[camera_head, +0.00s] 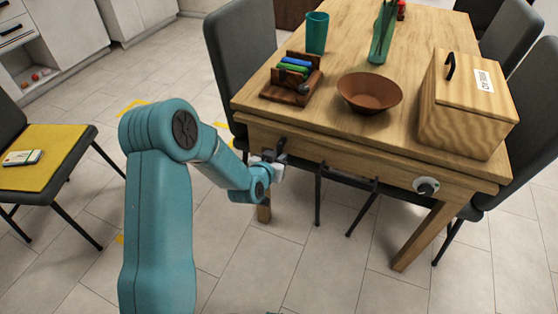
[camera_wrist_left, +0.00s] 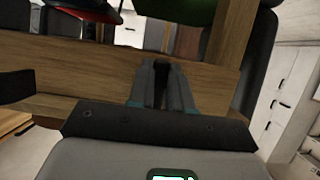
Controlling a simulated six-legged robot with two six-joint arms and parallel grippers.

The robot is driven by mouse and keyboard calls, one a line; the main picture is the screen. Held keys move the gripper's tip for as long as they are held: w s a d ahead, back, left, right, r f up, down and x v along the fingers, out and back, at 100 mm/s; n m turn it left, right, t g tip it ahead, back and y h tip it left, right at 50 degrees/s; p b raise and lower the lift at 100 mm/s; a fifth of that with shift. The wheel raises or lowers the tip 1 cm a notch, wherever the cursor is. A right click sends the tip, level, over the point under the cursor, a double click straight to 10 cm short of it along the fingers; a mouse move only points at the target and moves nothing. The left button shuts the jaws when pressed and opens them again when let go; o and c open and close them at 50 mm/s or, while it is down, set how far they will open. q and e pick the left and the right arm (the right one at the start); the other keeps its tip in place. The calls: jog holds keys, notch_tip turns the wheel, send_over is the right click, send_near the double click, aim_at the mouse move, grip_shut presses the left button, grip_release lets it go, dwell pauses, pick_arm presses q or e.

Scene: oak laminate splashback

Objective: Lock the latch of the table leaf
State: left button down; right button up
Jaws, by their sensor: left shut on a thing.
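The wooden table (camera_head: 330,128) has its near edge and apron facing me. My left gripper (camera_head: 274,157) is at the left part of this apron, shut on a small dark piece, apparently the latch (camera_head: 281,146). In the left wrist view the grey fingers of the left gripper (camera_wrist_left: 163,92) close around a narrow dark upright piece, the latch (camera_wrist_left: 161,72), in front of the wood. The fingers hide most of it, so I cannot tell its lock position. A round dark knob on a pale base (camera_head: 427,187) is on the apron at the right. My right gripper is not in view.
On the table are a wooden caddy with coloured items (camera_head: 292,80), a brown bowl (camera_head: 369,92), a teal cup (camera_head: 317,32) and a lidded wooden box (camera_head: 465,105). Dark chairs stand around it; one with a yellow seat (camera_head: 45,155) is at left. Tiled floor in front is clear.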

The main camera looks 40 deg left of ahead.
pick_arm(q)
jog(key=shift+w+a+r, duration=0.15)
jog(key=shift+w+r, duration=0.05)
jog(key=shift+r, duration=0.1)
jog(key=c, duration=1.2)
grip_release()
jog(key=shift+o, duration=0.8)
jog(key=shift+f, duration=0.15)
jog(key=shift+s, duration=0.15)
jog(key=p+v, duration=1.3)
jog(key=v, duration=0.3)
